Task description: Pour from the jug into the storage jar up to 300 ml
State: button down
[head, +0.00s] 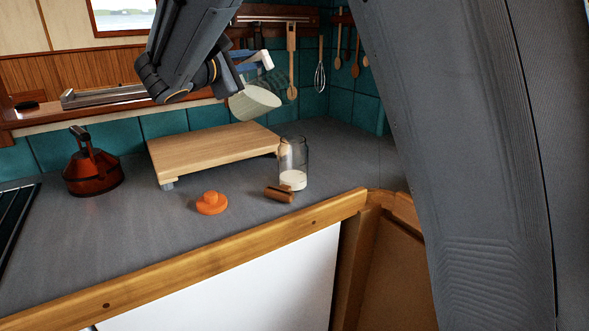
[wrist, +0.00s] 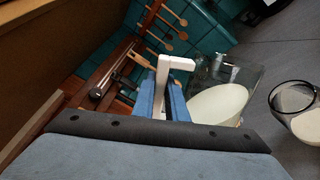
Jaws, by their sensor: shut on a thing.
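My gripper (head: 262,62) is shut on the white handle of the jug, its blue fingers (wrist: 162,92) on either side of the handle in the wrist view. The clear jug (head: 254,101) hangs tilted in the air above the right end of the wooden board. It holds a pale, creamy content, also seen in the wrist view (wrist: 220,102). The clear storage jar (head: 293,155) stands upright on the counter, below and right of the jug, with white content at its bottom. The jar is open in the wrist view (wrist: 292,96). I see no stream between them. Jar markings are not readable.
A wooden board (head: 205,150) on feet stands left of the jar. An orange knobbed object (head: 211,203) and a brown piece (head: 279,194) lie in front. A red-brown kettle (head: 92,170) stands at left. Utensils (head: 292,62) hang on the back wall.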

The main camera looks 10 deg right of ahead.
aim_at(269, 70)
jog(key=shift+s+d+f+m+b, duration=0.45)
jog(key=shift+s+d+m+b, duration=0.5)
jog(key=shift+b, duration=2.15)
jog(key=shift+s+d+f+m+b, duration=0.25)
jog(key=shift+m+b, duration=0.25)
jog(key=shift+b, duration=0.75)
jog(key=shift+s+d+f+m+b, duration=0.1)
jog(key=shift+d+f+m+b, duration=0.25)
jog(key=shift+b, duration=0.9)
dwell(0.4)
jog(key=shift+s+d+m+b, duration=0.25)
jog(key=shift+m+b, duration=0.25)
jog(key=shift+b, duration=0.4)
dwell(1.1)
